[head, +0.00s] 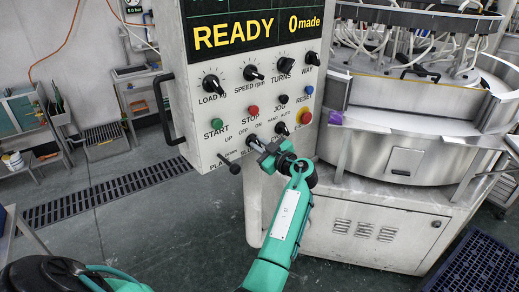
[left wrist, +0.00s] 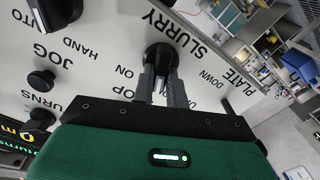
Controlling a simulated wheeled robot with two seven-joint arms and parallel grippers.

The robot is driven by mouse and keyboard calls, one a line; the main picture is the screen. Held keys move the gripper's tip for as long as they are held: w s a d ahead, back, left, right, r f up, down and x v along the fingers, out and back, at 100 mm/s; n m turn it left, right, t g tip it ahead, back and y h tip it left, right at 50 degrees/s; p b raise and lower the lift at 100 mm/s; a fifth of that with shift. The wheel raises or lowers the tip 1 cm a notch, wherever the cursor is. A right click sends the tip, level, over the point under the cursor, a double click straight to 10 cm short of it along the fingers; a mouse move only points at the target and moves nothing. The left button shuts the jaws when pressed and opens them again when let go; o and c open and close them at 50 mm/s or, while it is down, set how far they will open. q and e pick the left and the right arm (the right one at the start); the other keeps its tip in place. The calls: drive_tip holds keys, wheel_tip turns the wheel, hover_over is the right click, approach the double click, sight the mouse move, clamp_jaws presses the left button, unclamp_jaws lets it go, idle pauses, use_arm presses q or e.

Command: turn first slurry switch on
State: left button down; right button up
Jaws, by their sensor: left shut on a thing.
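The slurry switch (left wrist: 161,56) is a black round knob on the white control panel (head: 230,100), beside the SLURRY and ON lettering in the left wrist view. My left gripper (left wrist: 157,88) is shut on this switch, one grey finger on each side, with a pale strip showing between them. In the head view the left gripper (head: 264,149) is at the lower row of the panel, and its fingers partly cover the switch. I cannot tell which way the switch points. My right gripper is not in view.
A plate lever (head: 230,163) sticks out just left of the switch. A hand/auto knob (head: 282,128) and a red stop button (head: 305,117) sit close on the right. A lapping machine (head: 400,140) stands behind the panel. Open floor lies to the left.

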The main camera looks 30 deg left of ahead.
use_arm(q)
drive_tip(key=m+b, duration=0.6)
drive_tip(key=shift+w+f, duration=0.1)
drive_tip(key=shift+w, duration=0.05)
drive_tip(key=shift+m+b, duration=0.4)
drive_tip(key=shift+m, duration=0.8)
drive_tip(key=shift+w+m, duration=0.1)
drive_tip(key=shift+m, duration=1)
drive_tip(key=shift+r, duration=0.2)
drive_tip(key=c, duration=1.4)
unclamp_jaws()
drive_tip(key=shift+f, duration=0.1)
